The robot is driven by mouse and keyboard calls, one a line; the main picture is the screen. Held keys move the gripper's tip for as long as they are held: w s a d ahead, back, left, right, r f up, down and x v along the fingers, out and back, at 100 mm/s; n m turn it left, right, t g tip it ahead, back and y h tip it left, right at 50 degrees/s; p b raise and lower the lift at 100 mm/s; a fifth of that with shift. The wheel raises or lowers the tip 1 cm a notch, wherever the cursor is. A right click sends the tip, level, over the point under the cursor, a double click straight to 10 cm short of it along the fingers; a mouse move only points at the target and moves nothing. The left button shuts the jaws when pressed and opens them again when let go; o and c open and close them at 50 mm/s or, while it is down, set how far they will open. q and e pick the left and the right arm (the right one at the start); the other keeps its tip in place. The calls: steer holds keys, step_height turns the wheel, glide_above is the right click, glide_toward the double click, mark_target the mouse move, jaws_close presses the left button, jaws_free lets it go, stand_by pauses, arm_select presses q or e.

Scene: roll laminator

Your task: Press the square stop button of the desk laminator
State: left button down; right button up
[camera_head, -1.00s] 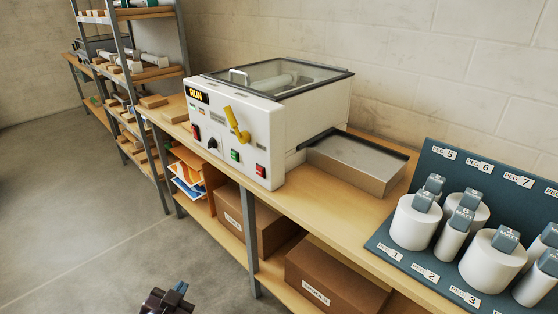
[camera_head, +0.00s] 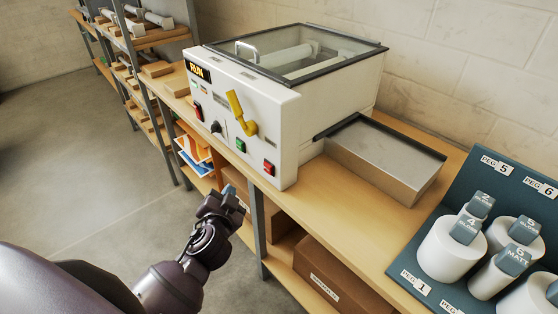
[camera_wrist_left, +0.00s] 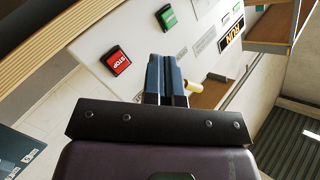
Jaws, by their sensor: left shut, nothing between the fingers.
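The desk laminator (camera_head: 290,100) is a white box with a glass lid on the bench, its RUN display (camera_head: 199,71) lit. Its square red stop button (camera_head: 269,168) is at the lower right of the front panel. In the left wrist view the stop button (camera_wrist_left: 117,61), marked STOP, lies left of the fingertips. A green button (camera_head: 241,145) sits left of it and shows in the wrist view too (camera_wrist_left: 167,17). My left gripper (camera_head: 232,196) is shut and empty, in front of and below the panel, apart from it. My right gripper is not in view.
A yellow lever (camera_head: 240,112) and a black knob (camera_head: 216,127) stand out from the panel. A metal-topped tray (camera_head: 385,150) is right of the laminator, then a peg board (camera_head: 428,250) with white rolls. Cardboard boxes (camera_head: 318,275) sit below. Shelving is at left.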

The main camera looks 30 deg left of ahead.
mark_target(268, 168)
arm_select(q)
steer(key=shift+s, duration=0.35)
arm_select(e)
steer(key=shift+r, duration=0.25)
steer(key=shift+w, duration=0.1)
arm_select(q)
steer(key=shift+w, duration=0.15)
steer(key=w+d+b, duration=0.1)
steer(key=w+d, duration=0.2)
steer(key=w, duration=0.5)
steer(key=shift+d, duration=0.15)
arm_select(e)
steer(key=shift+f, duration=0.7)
